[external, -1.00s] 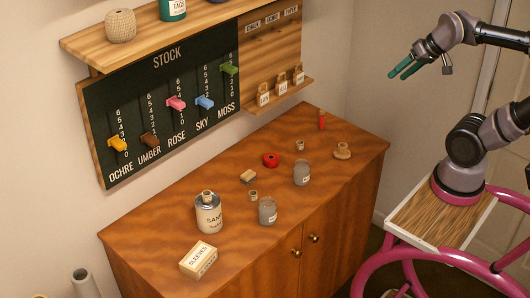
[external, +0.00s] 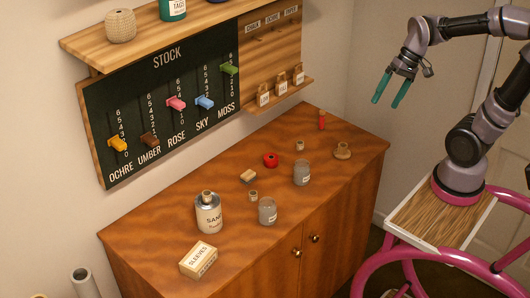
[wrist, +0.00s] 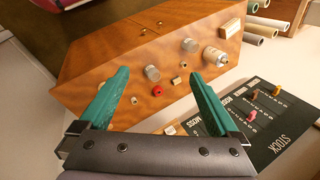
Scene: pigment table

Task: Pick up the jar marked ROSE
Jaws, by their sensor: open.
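Two grey glass jars with small white labels stand on the wooden cabinet top: one jar (external: 301,175) at the middle right, the other jar (external: 267,212) nearer the front edge. The label writing is too small to read, so I cannot tell which is ROSE. The wrist view also shows the jars, one (wrist: 152,73) between my fingers in the picture and one (wrist: 190,46) to the right. My gripper (external: 387,102) is open and empty, pointing down in the air right of the cabinet, well apart from both jars. Its green fingers (wrist: 158,75) frame the wrist view.
Above hangs a STOCK board (external: 160,120) with coloured sliders, under a shelf (external: 140,40).

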